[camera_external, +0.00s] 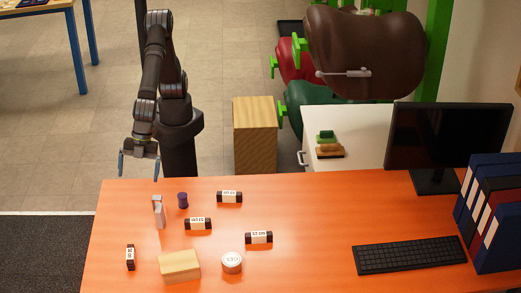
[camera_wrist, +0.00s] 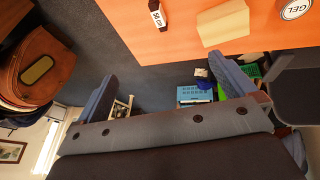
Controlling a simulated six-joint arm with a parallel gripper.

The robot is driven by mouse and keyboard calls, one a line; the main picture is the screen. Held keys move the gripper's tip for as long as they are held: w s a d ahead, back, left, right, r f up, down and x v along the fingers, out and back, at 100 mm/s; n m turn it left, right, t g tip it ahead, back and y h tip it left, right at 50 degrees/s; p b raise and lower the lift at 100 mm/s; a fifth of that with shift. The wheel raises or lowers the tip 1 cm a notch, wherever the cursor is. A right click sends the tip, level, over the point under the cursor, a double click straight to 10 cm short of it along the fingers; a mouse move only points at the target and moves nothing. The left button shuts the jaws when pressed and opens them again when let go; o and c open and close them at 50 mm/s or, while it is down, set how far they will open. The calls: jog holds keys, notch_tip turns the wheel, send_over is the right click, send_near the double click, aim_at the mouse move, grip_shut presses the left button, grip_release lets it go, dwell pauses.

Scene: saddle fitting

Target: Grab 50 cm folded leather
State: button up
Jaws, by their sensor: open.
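The 50 cm folded leather (camera_wrist: 158,15) is a small dark roll with a white label, at the top of the wrist view on the orange desk's edge. In the external view it is the dark roll (camera_external: 130,257) at the desk's front left, left of a wooden block. My gripper (camera_external: 138,172) is open and empty near the desk's far left corner, well apart from the leather. Its two blue-grey fingers spread wide in the wrist view (camera_wrist: 163,76).
Three similar labelled rolls (camera_external: 198,224) lie on the desk, with a wooden block (camera_external: 180,266), round GEL tin (camera_external: 231,262), purple cylinder (camera_external: 183,200) and upright pale tool (camera_external: 159,212). A keyboard (camera_external: 410,255), monitor (camera_external: 447,135) and binders (camera_external: 495,210) stand right.

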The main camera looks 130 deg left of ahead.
jog(key=c, duration=1.1)
jog(key=shift+o, duration=0.2)
jog(key=n+t+y, duration=0.1)
jog(key=t, duration=0.1)
send_near(130, 252)
jog(key=shift+y, duration=0.3)
jog(key=x, duration=0.4)
jog(key=shift+d+f, duration=0.2)
jog(key=shift+d, duration=0.15)
jog(key=shift+x, duration=3)
